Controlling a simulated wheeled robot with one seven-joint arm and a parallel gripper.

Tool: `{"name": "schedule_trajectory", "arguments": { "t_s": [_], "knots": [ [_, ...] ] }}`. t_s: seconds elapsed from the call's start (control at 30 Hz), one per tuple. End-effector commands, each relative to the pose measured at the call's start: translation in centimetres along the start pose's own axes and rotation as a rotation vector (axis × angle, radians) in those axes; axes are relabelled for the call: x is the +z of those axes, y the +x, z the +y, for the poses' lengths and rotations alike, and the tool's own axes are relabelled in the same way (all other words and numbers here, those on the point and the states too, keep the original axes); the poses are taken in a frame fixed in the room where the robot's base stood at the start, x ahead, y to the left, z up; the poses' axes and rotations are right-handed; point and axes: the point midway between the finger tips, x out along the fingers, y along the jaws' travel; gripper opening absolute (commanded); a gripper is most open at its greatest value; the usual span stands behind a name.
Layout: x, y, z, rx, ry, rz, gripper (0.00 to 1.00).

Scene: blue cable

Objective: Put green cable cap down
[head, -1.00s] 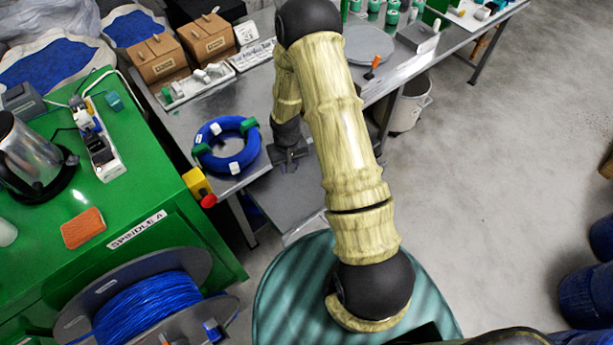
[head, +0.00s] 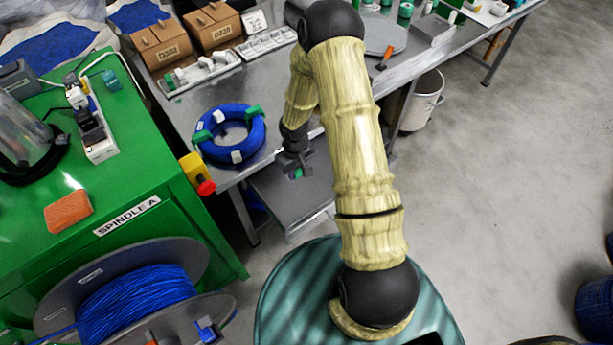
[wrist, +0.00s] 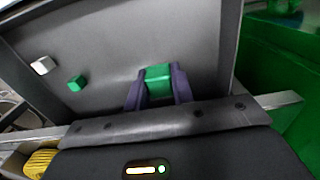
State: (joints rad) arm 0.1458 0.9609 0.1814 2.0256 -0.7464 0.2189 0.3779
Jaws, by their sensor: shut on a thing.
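In the head view my gripper (head: 296,166) hangs in front of the workbench edge, above a lower grey surface. A small green cable cap (head: 298,173) shows at its tips. In the wrist view my gripper (wrist: 160,88) is shut on the green cap (wrist: 158,78), which sits between its two dark fingers. The far side of the cap is hidden. A second small green block (wrist: 76,83) and a white block (wrist: 40,65) show to the left against a grey surface. I cannot tell whether the held cap touches that surface.
A blue cable coil (head: 216,154) with green and white pieces lies on the grey workbench (head: 185,112), left of my gripper. A yellow and red button box (head: 196,173) sits at the corner of the green cabinet (head: 140,185). A cable spool (head: 135,300) stands at the front left.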

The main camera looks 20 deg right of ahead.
Motion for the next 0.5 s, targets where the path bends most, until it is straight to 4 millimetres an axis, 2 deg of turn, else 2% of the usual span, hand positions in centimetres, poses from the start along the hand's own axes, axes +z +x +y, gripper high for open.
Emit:
{"name": "schedule_trajectory", "arguments": {
  "t_s": [0.1,0.23,0.33,0.5],
  "knots": [
    [0.1,2.4,-0.1,-0.001,-0.002,-0.005,0.04],
    [0.1,4.5,-0.1,0.000,-0.001,-0.003,0.04],
    [0.1,5.2,0.0,0.000,-0.001,-0.002,0.04],
    [0.0,5.2,0.0,0.000,0.000,-0.001,0.04]
  ]
}}
